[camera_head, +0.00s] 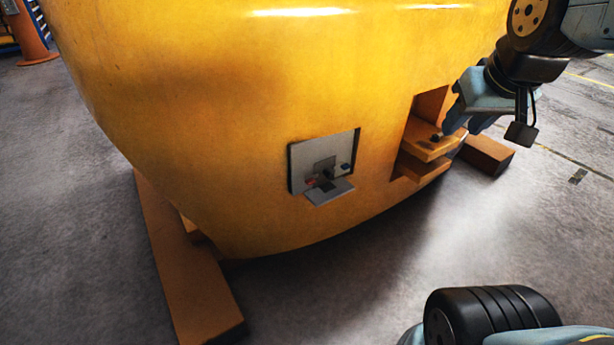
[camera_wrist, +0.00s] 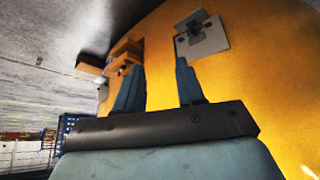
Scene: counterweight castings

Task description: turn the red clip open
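The red clip (camera_head: 311,182) is a small red spot at the left of the dark fitting on a grey square panel (camera_head: 303,157), set in the side of the yellow casting (camera_head: 220,110). Its exact turn is too small to tell. In the head view my gripper (camera_head: 466,122) is right of the panel, by the casting's recess, well apart from the clip.
A recess with an orange-yellow ledge (camera_head: 432,146) and a small dark knob (camera_head: 436,137) lies right of the panel, near my gripper. Brown support beams (camera_head: 190,265) rest under the casting. An orange post (camera_head: 32,40) stands far left. The grey floor in front is clear.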

